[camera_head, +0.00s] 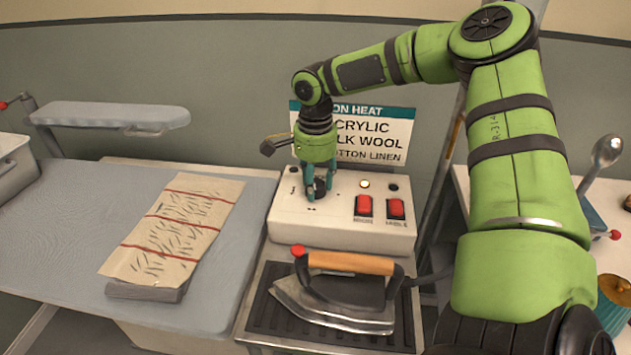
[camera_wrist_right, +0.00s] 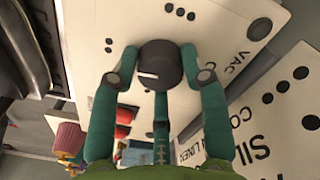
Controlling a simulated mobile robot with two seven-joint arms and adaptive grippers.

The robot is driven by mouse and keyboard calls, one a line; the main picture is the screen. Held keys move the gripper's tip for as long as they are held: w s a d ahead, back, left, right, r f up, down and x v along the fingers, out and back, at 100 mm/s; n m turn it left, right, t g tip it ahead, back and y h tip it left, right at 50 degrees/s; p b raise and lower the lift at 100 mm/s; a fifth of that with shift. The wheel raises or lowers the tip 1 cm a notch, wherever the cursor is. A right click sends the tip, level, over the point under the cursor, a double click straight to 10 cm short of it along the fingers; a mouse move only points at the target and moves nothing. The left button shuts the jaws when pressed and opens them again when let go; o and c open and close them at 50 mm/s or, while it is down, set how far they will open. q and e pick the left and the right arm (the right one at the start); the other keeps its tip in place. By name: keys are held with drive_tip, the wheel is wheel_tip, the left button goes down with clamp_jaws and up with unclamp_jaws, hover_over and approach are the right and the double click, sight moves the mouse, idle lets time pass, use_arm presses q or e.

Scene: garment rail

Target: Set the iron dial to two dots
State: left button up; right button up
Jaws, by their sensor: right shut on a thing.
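The white control box (camera_head: 292,226) stands behind the iron (camera_head: 340,297). Its black dial (camera_head: 320,188) is partly hidden by my right gripper (camera_head: 319,190). In the right wrist view, the dial (camera_wrist_right: 160,62) sits between the fingers of my right gripper (camera_wrist_right: 162,75), which is shut on it. A white pointer line on the dial faces left in that view. Small dark dot marks (camera_wrist_right: 108,45) lie left of the dial, and a row of three dots (camera_wrist_right: 180,12) lies above it. I cannot tell exactly which mark the pointer meets. My left gripper is not in view.
Red switches (camera_head: 364,206) and a lit lamp (camera_head: 364,184) are on the box, right of the dial. A heat sign (camera_head: 375,135) stands behind. The iron rests on a dark ribbed stand (camera_head: 262,305). Left is an ironing board (camera_head: 60,215) with a striped cloth (camera_head: 175,225).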

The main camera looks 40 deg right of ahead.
sight(316, 184)
drive_tip(key=shift+s+f+m, duration=0.1)
drive_tip(key=shift+f+m, duration=0.05)
drive_tip(key=shift+m, duration=0.45)
drive_tip(key=o, duration=1.2)
drive_tip(key=shift+c, duration=0.2)
drive_tip(key=shift+r, duration=0.25)
wheel_tip(316, 184, up, 12)
drive_tip(key=shift+f, duration=0.15)
